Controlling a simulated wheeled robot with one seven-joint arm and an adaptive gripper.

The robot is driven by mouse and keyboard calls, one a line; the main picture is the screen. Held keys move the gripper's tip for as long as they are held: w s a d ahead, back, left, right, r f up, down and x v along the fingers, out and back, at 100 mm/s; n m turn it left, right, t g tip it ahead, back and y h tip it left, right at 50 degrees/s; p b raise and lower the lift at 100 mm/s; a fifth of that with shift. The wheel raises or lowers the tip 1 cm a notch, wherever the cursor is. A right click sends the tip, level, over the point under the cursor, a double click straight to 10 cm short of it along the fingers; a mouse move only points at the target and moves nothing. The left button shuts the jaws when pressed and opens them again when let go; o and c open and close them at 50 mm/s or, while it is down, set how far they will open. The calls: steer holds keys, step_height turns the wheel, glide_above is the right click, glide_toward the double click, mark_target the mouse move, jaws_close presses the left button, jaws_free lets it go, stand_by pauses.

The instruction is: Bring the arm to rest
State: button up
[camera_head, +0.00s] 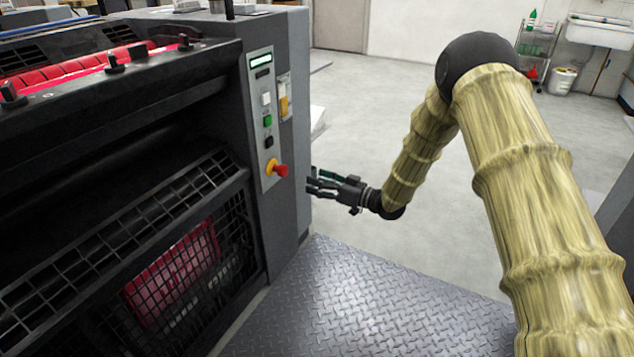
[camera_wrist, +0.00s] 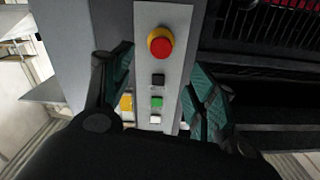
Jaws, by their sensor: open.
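My gripper (camera_head: 318,183) is at the end of my bent arm, near the right edge of the press in the head view. In the wrist view my gripper (camera_wrist: 155,85) has its two green-padded fingers spread apart with nothing between them. Beyond the fingers is a grey control panel (camera_head: 262,130), which also shows in the wrist view (camera_wrist: 183,35). It carries a red emergency stop button on a yellow base (camera_head: 277,169), also in the wrist view (camera_wrist: 160,41), and black, green and white buttons. I cannot tell the exact gap between fingers and panel.
The press (camera_head: 150,190) with a wire guard (camera_head: 120,255) fills the left side. A metal tread plate (camera_head: 370,305) lies in front. Open floor (camera_head: 370,95) stretches behind my arm. A sink (camera_head: 600,32), a bucket (camera_head: 562,80) and a shelf rack (camera_head: 535,50) stand at the back right.

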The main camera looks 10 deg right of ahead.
steer(key=s+d+f+m+h, duration=0.1)
steer(key=s+f+m+h, duration=0.15)
steer(key=s+f, duration=0.45)
steer(key=s+d+f+m+g+h, duration=0.1)
steer(key=s+d+f+m+h, duration=0.15)
steer(key=s+f, duration=0.5)
steer(key=s+f+m+h, duration=0.1)
steer(key=s+f+h, duration=0.35)
steer(key=f, duration=0.55)
steer(key=s+d+f+m+g+h, duration=0.15)
steer(key=s+f, duration=0.25)
steer(key=s, duration=0.5)
steer(key=s+d+f+g+h, duration=0.1)
steer(key=s+d+f+g, duration=0.15)
steer(key=s, duration=0.55)
steer(key=s+d+m+g+h, duration=0.1)
steer(key=s+d+g, duration=0.15)
steer(key=s, duration=0.95)
steer(key=s+d+g+h, duration=0.1)
steer(key=s+g+h, duration=0.15)
steer(key=s, duration=0.95)
step_height(320, 180, up, 32)
steer(key=w+p, duration=0.1)
steer(key=p, duration=3.2)
steer(key=shift+g+y, duration=0.3)
steer(key=shift+y, duration=0.15)
